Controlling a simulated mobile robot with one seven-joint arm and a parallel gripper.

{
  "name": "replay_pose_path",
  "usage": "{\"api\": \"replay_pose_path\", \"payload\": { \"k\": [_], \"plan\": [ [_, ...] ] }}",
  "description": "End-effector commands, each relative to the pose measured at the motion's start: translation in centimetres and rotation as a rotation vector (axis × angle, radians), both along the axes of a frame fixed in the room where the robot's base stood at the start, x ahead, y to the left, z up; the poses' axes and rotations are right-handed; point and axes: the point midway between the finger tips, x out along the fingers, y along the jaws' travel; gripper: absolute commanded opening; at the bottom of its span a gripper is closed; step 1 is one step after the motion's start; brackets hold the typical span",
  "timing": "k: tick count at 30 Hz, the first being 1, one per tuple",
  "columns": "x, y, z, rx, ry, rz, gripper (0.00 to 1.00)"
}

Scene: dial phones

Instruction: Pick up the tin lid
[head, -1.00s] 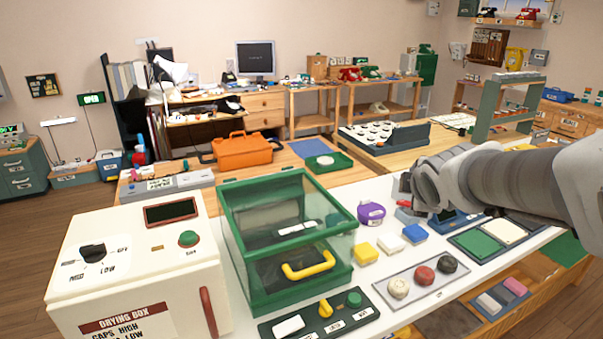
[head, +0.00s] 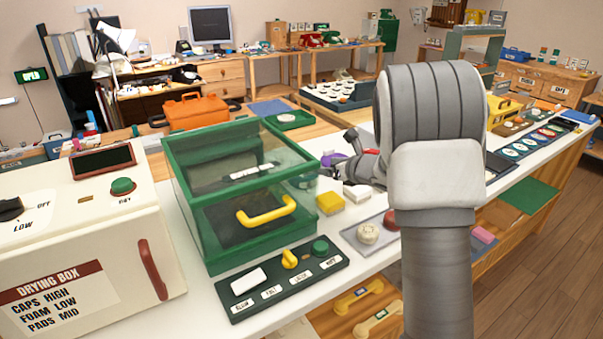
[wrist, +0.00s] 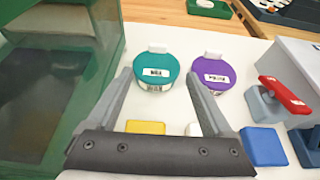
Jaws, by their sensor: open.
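My gripper (wrist: 160,80) is open and empty, its two fingers pointing forward over the white counter. A teal round container (wrist: 156,71) with a flat top, white tab and label stands ahead, between and beyond the fingertips. A purple round container (wrist: 212,74) of the same kind stands to its right, beyond the right finger. I cannot tell which of these tops is the tin lid, as the labels are too small to read. In the head view my gripper (head: 350,163) is small and partly hidden by my arm, beside the purple container (head: 330,160).
A green-framed glass case (head: 230,180) with a yellow handle stands close left of the gripper. Yellow (head: 330,203) and white (head: 357,192) blocks lie in front. A blue block (wrist: 263,147) and a red-handled item (wrist: 284,95) lie to the right. The counter (wrist: 255,47) behind the containers is clear.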

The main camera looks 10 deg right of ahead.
Motion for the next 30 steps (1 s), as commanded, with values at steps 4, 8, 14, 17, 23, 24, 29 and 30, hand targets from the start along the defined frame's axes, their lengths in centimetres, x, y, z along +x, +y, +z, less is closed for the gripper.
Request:
{"api": "replay_pose_path", "payload": {
  "k": [4,8,14,17,23,24,29,30],
  "plan": [
    [2.9,1.4,-1.5,0.002,0.002,0.002,0.85],
    [5.1,2.2,-2.4,0.003,0.001,-0.001,0.85],
    [6.9,3.0,-3.1,0.003,0.001,-0.002,0.85],
    [7.3,3.2,-3.3,0.003,0.001,-0.002,0.85],
    [9.4,4.5,-4.2,0.003,0.001,-0.001,0.85],
    [9.8,4.8,-4.4,0.003,0.001,-0.001,0.85],
    [11.2,5.2,-4.9,0.002,0.002,-0.002,0.85],
    [11.3,5.3,-4.9,0.002,0.001,-0.003,0.85]
  ]
}}
